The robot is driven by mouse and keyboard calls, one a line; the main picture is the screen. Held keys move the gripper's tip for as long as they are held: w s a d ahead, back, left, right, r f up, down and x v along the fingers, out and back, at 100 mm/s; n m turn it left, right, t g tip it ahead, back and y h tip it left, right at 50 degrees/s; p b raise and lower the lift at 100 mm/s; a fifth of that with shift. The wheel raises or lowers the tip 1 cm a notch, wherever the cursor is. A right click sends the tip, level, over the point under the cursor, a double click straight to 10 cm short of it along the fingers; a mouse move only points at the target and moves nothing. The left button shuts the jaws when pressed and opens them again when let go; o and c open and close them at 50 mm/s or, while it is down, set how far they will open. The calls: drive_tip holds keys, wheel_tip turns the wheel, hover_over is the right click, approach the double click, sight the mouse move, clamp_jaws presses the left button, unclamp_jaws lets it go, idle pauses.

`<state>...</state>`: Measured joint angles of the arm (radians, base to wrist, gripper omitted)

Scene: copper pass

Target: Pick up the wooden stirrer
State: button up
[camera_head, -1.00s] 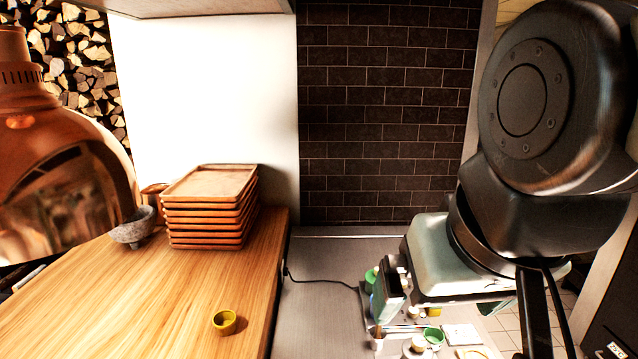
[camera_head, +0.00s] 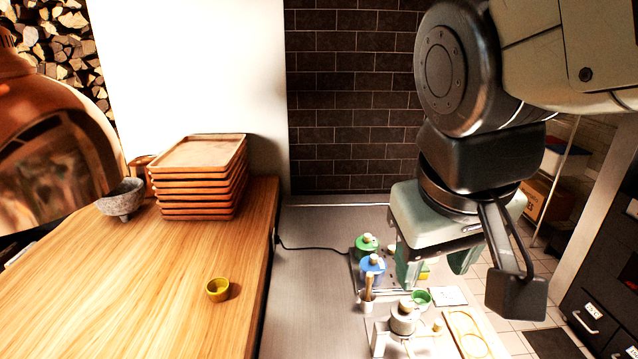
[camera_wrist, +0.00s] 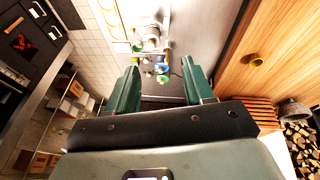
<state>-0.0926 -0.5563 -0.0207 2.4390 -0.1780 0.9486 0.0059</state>
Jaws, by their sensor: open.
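A thin brown stick that looks like the wooden stirrer (camera_head: 369,284) stands upright in a small white cup (camera_head: 367,305) on the grey counter in the head view. It is small, and I cannot tell whether it is one piece or several. My gripper (camera_head: 436,268) is open and empty, above and to the right of the cup in the picture. In the wrist view its two green fingers (camera_wrist: 161,68) are spread apart, with the small counter items beyond them. I cannot pick out the stirrer clearly there.
A green-topped jar (camera_head: 366,246) and a blue jar (camera_head: 372,265) stand close behind the cup. A green bowl (camera_head: 421,299), a metal device (camera_head: 402,322) and a wooden tray (camera_head: 458,322) crowd the right. Stacked trays (camera_head: 200,180) and a yellow bowl (camera_head: 217,289) are left. Counter left of the cup is bare.

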drive_tip(key=w+d+f+n+g+h, duration=0.35)
drive_tip(key=w+f+n+h, duration=0.7)
drive_tip(key=w+f, duration=0.4)
drive_tip(key=n+t, duration=1.3)
drive_tip(key=n, duration=0.2)
approach(367, 277)
drive_tip(key=shift+g+h, duration=0.25)
drive_tip(key=shift+h, duration=0.2)
drive_tip(key=x, duration=0.7)
drive_tip(key=shift+w+a+r, duration=0.15)
drive_tip(key=shift+w, duration=0.35)
drive_tip(key=x, duration=0.4)
drive_tip(key=shift+s+d+f, duration=0.1)
drive_tip(key=shift+d+f, duration=0.2)
drive_tip(key=shift+w+d, duration=0.35)
drive_tip(key=shift+w, duration=0.05)
clamp_jaws()
